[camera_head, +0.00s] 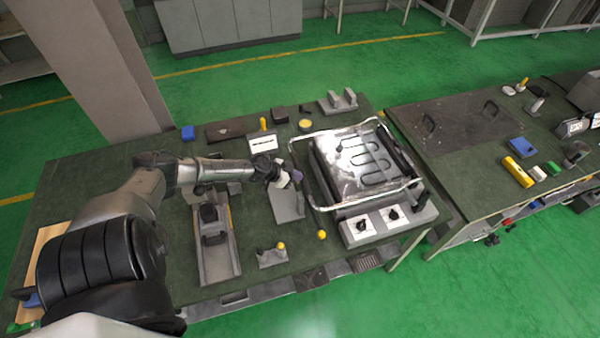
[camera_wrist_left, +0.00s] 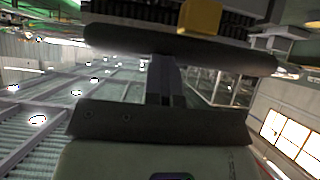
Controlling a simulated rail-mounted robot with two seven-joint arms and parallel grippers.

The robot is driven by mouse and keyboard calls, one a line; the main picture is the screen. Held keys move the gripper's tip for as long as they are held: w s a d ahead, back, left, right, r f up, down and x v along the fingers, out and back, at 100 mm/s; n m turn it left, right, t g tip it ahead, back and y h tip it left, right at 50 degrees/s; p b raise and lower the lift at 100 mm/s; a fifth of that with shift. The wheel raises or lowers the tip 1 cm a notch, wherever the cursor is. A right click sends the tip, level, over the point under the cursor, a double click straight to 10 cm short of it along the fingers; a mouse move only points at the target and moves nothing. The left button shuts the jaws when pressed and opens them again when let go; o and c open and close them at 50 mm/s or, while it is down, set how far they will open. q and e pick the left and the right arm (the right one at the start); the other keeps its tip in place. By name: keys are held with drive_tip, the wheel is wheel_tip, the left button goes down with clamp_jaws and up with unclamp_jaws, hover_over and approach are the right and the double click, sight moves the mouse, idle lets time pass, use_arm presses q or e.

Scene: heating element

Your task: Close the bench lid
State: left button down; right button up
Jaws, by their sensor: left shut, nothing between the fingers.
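A dark rectangular panel with two handles (camera_head: 458,120), which looks like the bench lid, lies at the left part of the right-hand bench (camera_head: 455,178). It looks flat with the bench top; I cannot tell whether a gap is left at its edge. My left gripper (camera_head: 294,178) is shut and empty over the left-hand bench (camera_head: 110,210), left of the heating unit (camera_head: 335,165) and well apart from the panel. In the left wrist view, a dark rounded bar (camera_wrist_left: 180,50) crosses the picture; what it belongs to is unclear. My right gripper is not in view.
The heating unit with its wire frame and knobs stands between my left gripper and the panel. A grey tray (camera_head: 214,262) and small blocks lie on the left-hand bench. A yellow cylinder (camera_head: 517,172) and blue block (camera_head: 522,147) sit right of the panel.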

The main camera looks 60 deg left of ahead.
use_arm(q)
drive_tip(key=shift+s+f, duration=0.3)
drive_tip(key=shift+f, duration=0.35)
drive_tip(key=s+a+r+p, duration=0.2)
drive_tip(key=s+r+p, duration=0.4)
drive_tip(key=s+r, duration=0.2)
drive_tip(key=shift+s+r, duration=0.25)
drive_tip(key=shift+r, duration=1)
